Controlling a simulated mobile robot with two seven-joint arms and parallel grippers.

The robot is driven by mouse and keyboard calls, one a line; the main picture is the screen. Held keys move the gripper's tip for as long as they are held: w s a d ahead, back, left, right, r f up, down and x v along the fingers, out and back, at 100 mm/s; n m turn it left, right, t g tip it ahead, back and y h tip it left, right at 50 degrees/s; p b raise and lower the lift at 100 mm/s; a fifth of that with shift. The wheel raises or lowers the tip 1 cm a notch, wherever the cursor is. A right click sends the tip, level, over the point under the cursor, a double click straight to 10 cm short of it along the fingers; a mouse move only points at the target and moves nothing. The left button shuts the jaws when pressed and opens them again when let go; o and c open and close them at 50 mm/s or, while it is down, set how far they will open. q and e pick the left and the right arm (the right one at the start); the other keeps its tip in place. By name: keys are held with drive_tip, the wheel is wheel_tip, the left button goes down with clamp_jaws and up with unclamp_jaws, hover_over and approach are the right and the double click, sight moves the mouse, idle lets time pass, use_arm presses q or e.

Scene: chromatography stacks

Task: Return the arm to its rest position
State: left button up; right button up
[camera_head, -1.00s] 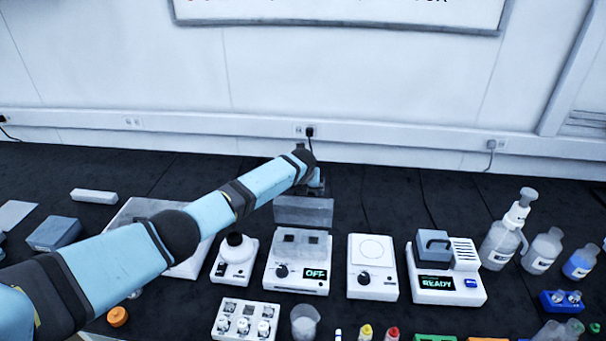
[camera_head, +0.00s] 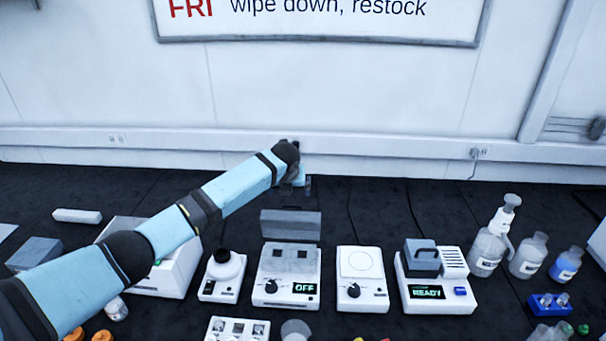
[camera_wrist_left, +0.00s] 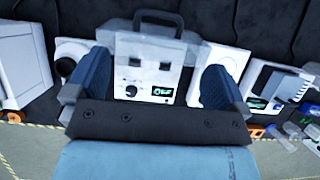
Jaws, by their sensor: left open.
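My left arm comes in from the left in the head view, stretched over the bench and the instruments. Its gripper (camera_head: 298,182) is at the far end, above the back of the bench near the wall, small and partly hidden by the wrist. In the left wrist view the gripper (camera_wrist_left: 158,66) has its two dark blue fingers spread wide apart with nothing held between them. Beyond them is the white block heater (camera_head: 286,277) with its grey lid raised and its display reading OFF; it also shows in the wrist view (camera_wrist_left: 146,58). My right gripper is not in view.
Along the bench stand a white device with a round top (camera_head: 226,268), a flat round-plate device (camera_head: 361,280), a device reading READY (camera_head: 437,291) and several bottles (camera_head: 490,250). A white box (camera_head: 173,280) sits under my arm. The back strip of dark bench is mostly clear.

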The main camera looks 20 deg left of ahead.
use_arm(q)
drive_tip(key=s+d+f+n+h, duration=0.1)
drive_tip(key=s+d+f+n, duration=0.3)
drive_tip(key=s, duration=0.4)
drive_tip(key=s+d+f+n+h, duration=0.1)
drive_tip(key=s+d+f+n, duration=0.2)
drive_tip(key=s, duration=0.4)
drive_tip(key=s+d+f+n+h, duration=0.1)
drive_tip(key=s+d+f+n, duration=0.3)
drive_tip(key=s, duration=0.4)
drive_tip(key=s+a+r+n+y, duration=0.1)
drive_tip(key=s+a+r+n, duration=0.15)
drive_tip(key=s+n, duration=0.6)
drive_tip(key=s+a+r+n+g, duration=0.1)
drive_tip(key=s+a+n, duration=0.35)
drive_tip(key=s, duration=0.65)
drive_tip(key=s+a+r+n+y, duration=0.1)
drive_tip(key=s+a+r+n, duration=0.15)
drive_tip(key=s+n, duration=0.6)
drive_tip(key=w+d+f+m+t+h, duration=0.1)
drive_tip(key=w+d+f+t, duration=0.1)
drive_tip(key=f, duration=0.5)
drive_tip(key=w+d+f+m+t+h, duration=0.1)
drive_tip(key=w+d+f+t+h, duration=0.1)
drive_tip(key=d+f+t, duration=0.2)
wheel_tip(320, 180, down, 3)
drive_tip(key=shift+r+t, duration=0.1)
drive_tip(key=shift+t, duration=0.4)
